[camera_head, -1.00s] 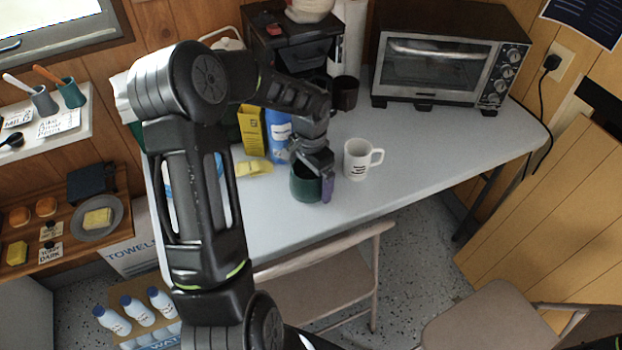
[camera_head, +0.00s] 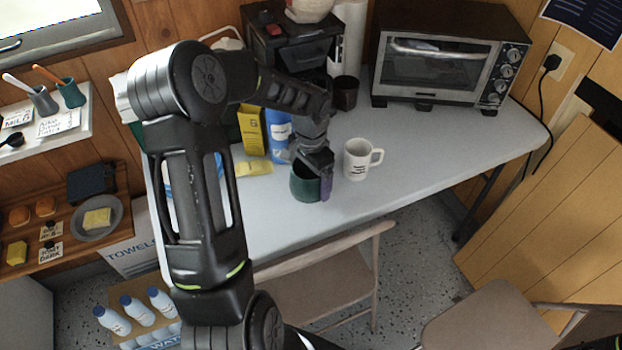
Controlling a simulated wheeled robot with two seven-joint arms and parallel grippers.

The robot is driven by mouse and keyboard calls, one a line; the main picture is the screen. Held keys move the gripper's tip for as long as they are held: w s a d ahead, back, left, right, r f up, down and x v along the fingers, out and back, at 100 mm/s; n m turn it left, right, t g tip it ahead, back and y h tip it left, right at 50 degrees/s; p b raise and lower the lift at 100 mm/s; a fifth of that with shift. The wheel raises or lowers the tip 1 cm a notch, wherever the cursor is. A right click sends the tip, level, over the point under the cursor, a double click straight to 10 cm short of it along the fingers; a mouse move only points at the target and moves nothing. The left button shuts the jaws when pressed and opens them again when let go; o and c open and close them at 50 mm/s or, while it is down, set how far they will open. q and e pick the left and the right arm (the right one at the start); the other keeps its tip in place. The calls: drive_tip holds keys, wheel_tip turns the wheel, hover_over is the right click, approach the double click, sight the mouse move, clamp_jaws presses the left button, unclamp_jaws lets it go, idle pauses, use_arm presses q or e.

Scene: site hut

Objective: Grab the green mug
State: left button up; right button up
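The green mug (camera_head: 304,186) stands upright on the grey table, left of a white mug (camera_head: 359,160). My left gripper (camera_head: 319,182) reaches down over it from above and behind. A purple-tipped finger is in front of the mug's right side, and the other finger is hidden, so I cannot tell whether the gripper has closed on the mug wall. The mug's handle is not visible. My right gripper is not in view.
A dark mug (camera_head: 345,93), a coffee maker (camera_head: 290,45) and a toaster oven (camera_head: 450,55) stand at the back. A yellow box (camera_head: 251,130) and a blue container (camera_head: 278,135) are close behind the mug. The table's right part (camera_head: 450,140) is clear.

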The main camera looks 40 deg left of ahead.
use_arm(q)
drive_tip(key=shift+c, duration=0.9)
wheel_tip(320, 180, up, 10)
idle(0.4)
